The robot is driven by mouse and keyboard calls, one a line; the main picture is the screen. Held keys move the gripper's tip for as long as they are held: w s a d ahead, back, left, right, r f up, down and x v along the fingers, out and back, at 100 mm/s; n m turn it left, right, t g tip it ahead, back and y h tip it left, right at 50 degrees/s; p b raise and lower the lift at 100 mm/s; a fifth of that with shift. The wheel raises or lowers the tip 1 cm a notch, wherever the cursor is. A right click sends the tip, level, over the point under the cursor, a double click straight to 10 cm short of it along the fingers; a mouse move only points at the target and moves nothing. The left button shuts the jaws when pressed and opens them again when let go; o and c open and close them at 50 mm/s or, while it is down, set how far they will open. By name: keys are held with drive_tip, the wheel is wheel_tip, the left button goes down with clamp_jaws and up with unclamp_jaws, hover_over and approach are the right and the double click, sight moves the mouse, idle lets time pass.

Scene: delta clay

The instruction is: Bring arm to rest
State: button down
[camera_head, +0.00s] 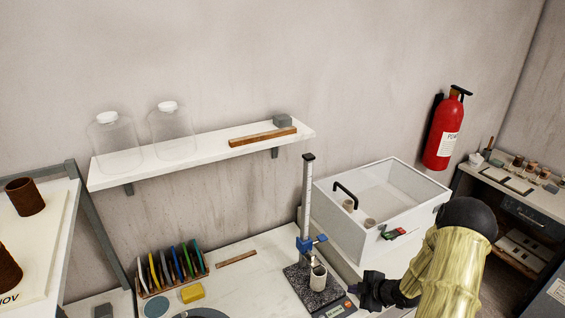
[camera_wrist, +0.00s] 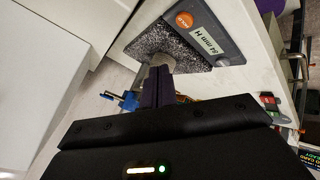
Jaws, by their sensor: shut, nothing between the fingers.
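My gripper (camera_head: 366,288) is at the lower middle right of the head view, at the end of my yellow-sleeved arm. It is shut and empty. In the wrist view its fingers (camera_wrist: 160,82) are together and point toward the granite base of a height gauge (camera_wrist: 165,40). In the head view the gauge (camera_head: 307,215) stands upright on the bench, just left of my gripper. A small pale cup (camera_head: 318,277) stands on its granite base. I cannot tell whether the fingertips touch the cup or the base.
A rack of coloured discs (camera_head: 172,268), a yellow sponge (camera_head: 192,293) and a wooden strip (camera_head: 236,259) lie on the bench's left. A wall shelf (camera_head: 200,150) holds two clear jars. A fire extinguisher (camera_head: 440,135) hangs at right.

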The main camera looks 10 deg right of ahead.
drive_tip(key=s+a+r+m+g+h+b, duration=0.1)
drive_tip(key=s+a+r+m+h, duration=0.2)
drive_tip(key=r, duration=0.4)
drive_tip(key=a+r+m+g+h+b, duration=0.1)
drive_tip(key=a+r+m+h, duration=0.1)
drive_tip(key=a+r+m, duration=0.3)
drive_tip(key=s+a+r+m+g, duration=0.1)
drive_tip(key=s+a+r+m, duration=0.2)
drive_tip(key=s, duration=0.4)
drive_tip(key=s+a+r+m+g, duration=0.2)
drive_tip(key=s+a+r+m, duration=0.2)
drive_tip(key=s+a+r, duration=0.1)
drive_tip(key=s+r, duration=0.1)
drive_tip(key=s, duration=0.1)
drive_tip(key=shift+s+b, duration=0.4)
